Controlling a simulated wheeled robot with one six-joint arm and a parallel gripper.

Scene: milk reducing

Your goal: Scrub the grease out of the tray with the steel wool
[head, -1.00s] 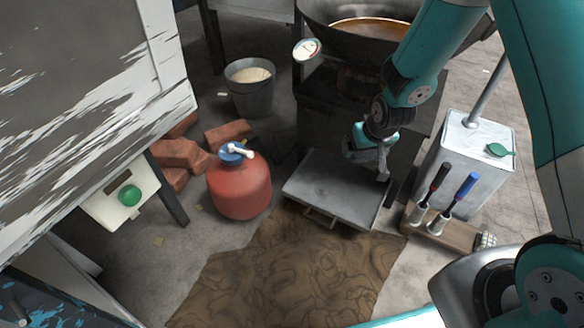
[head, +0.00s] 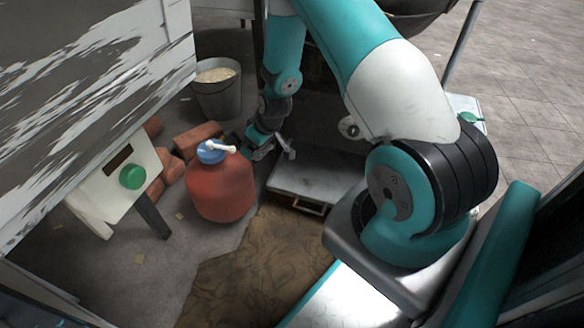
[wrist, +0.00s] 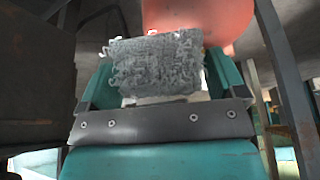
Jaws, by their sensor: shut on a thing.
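My gripper (head: 273,152) is shut on a grey, frayed pad of steel wool (wrist: 155,62), seen clearly in the wrist view between the two teal fingers. In the head view the gripper is at the far left part of the grey metal tray (head: 312,180), close to the red gas cylinder. The steel wool is too small and hidden in the head view to tell whether it touches the tray. My arm covers the tray's right side. No clear grease patch shows on the visible part of the tray.
The red gas cylinder (head: 220,188) with a blue valve stands just left of the tray. Bricks (head: 195,138) and a grey bucket (head: 217,92) are behind it. A brown mat (head: 250,265) lies in front. A large dark pan (head: 420,22) is above at the back.

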